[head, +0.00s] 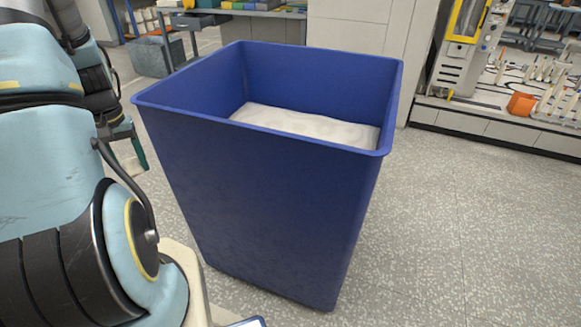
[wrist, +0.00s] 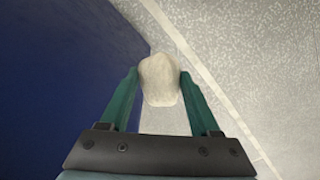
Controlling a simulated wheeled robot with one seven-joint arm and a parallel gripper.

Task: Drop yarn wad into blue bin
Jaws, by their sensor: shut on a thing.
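The blue bin (head: 265,185) stands upright in the middle of the head view, tall and open at the top. A pale layer (head: 305,122) of white material lies inside it. In the wrist view, my gripper (wrist: 159,84) has teal fingers shut on the cream, rounded yarn wad (wrist: 159,78). A dark blue surface of the bin (wrist: 60,70) fills the left of that view, with pale speckled floor beyond the wad.
Speckled floor (head: 460,220) is clear to the right of the bin. A machine with yellow trim (head: 462,45) and a low platform with spools and an orange container (head: 521,104) stand at the right. A workbench (head: 235,12) and a grey crate (head: 150,58) are behind.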

